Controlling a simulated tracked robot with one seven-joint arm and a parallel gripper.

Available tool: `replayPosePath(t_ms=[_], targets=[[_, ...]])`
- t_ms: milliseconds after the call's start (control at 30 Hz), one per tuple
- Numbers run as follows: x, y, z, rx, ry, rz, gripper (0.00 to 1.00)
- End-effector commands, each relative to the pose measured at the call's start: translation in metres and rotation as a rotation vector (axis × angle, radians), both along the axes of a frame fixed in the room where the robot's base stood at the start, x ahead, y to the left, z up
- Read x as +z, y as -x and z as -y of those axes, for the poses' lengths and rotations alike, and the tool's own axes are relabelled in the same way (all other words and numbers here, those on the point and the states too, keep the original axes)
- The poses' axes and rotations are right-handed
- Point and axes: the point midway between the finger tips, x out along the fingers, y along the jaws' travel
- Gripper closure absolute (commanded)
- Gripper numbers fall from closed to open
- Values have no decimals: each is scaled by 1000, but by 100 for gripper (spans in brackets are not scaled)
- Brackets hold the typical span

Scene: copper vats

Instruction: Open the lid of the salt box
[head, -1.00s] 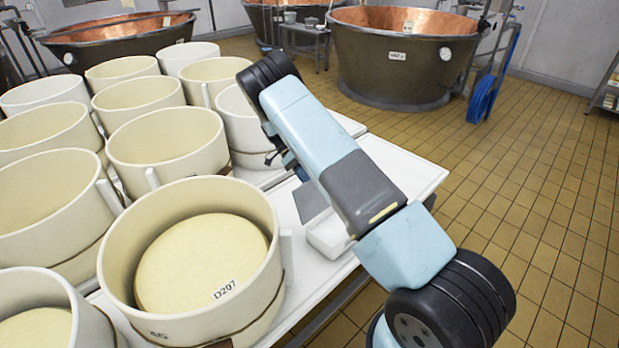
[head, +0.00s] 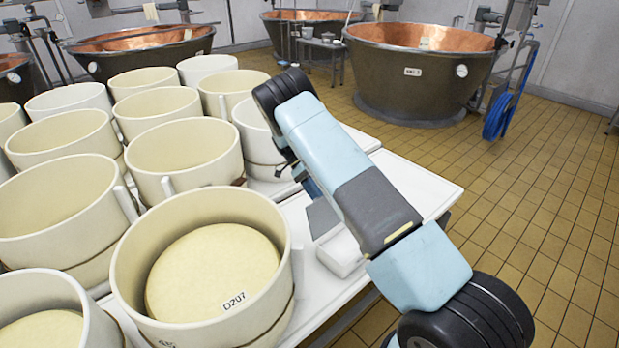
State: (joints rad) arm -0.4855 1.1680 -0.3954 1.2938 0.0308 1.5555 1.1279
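A small white box (head: 341,254), which looks like the salt box, stands on the white table close to the big front mould. My arm crosses in front of it and hides its right side. A flat grey panel (head: 321,218) shows just behind the box; I cannot tell if it is the lid or a separate thing. My gripper (head: 308,183) is mostly hidden behind my own arm, with only dark and blue parts showing near the panel. I cannot see its fingers clearly, or whether it touches anything.
Several cream round moulds (head: 186,152) crowd the table's left side. The front mould (head: 281,262) holds a cheese (head: 210,268) marked D207. The white table's right end (head: 425,180) is bare. Copper vats (head: 420,85) stand behind on a tiled floor.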

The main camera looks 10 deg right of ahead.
Motion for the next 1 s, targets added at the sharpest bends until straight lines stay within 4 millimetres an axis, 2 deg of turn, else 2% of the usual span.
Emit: replayPosePath(t_ms=[600,800,1000], targets=[[64,-70,-47,2,-1,2,62],[76,-82,-54,1,-1,2,62],[80,-85,-57,1,0,0,62]])
